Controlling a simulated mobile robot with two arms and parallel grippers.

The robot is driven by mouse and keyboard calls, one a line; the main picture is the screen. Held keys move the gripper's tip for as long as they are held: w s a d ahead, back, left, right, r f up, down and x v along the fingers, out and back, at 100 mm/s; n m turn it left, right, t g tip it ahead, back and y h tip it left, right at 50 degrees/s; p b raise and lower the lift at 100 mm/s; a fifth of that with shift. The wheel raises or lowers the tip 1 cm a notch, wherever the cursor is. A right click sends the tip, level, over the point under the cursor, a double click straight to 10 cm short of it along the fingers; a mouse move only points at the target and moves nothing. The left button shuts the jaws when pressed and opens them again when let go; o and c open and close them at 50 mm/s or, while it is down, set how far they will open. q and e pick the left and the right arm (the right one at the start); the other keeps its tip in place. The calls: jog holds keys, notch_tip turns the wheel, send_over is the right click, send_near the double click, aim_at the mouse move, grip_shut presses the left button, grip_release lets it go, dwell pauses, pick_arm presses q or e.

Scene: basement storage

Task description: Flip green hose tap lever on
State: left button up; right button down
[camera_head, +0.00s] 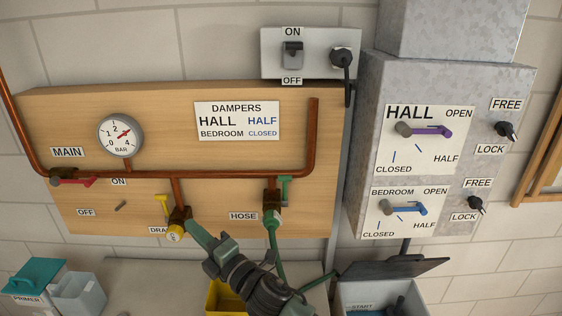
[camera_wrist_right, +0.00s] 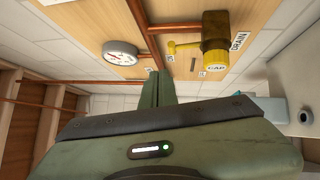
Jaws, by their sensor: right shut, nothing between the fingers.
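The hose tap (camera_head: 271,196) hangs from the copper pipe on the wooden board, beside the HOSE label (camera_head: 243,216). Its green lever (camera_head: 285,188) points roughly up and down, on the right side of the tap. A green hose (camera_head: 275,240) runs down from the tap. My right gripper (camera_head: 192,224) is shut and empty. In the head view it is left of and below the hose tap, by the yellow drain tap cap (camera_head: 175,233); I cannot tell whether they touch. Its closed green fingers (camera_wrist_right: 157,88) show in the right wrist view. My left gripper is not in view.
The drain tap has a yellow lever (camera_head: 162,203); it also shows in the right wrist view (camera_wrist_right: 183,47). The main tap has a red lever (camera_head: 75,182). A pressure gauge (camera_head: 120,134) is above. A grey damper box (camera_head: 366,130) stands to the right. A yellow bin (camera_head: 225,297) is below.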

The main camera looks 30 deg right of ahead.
jog(key=s+a+r+n+g+y, duration=0.2)
jog(key=a+r+n+g+y, duration=0.45)
jog(key=n, duration=0.85)
jog(key=s+a+r+n+g+y, duration=0.2)
jog(key=a+r+n+g+y, duration=0.4)
jog(key=n, duration=0.9)
jog(key=w+d+f+n+g+h, duration=0.2)
jog(key=w+d+n+g+h, duration=0.15)
jog(key=d+n+h, duration=1.05)
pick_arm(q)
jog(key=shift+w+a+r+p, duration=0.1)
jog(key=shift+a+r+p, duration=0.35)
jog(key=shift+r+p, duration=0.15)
pick_arm(e)
jog(key=d+r+h, duration=0.2)
jog(key=d+r, duration=0.1)
jog(key=d, duration=0.4)
jog(key=s+d+r+h, duration=0.1)
jog(key=d+r+h, duration=0.1)
jog(key=d, duration=0.5)
jog(key=d+r+m+h, duration=0.1)
jog(key=d+r+h, duration=0.2)
jog(key=d, duration=0.4)
jog(key=shift+s+d+r, duration=0.3)
jog(key=shift+d+r, duration=0.1)
jog(key=shift+r, duration=0.05)
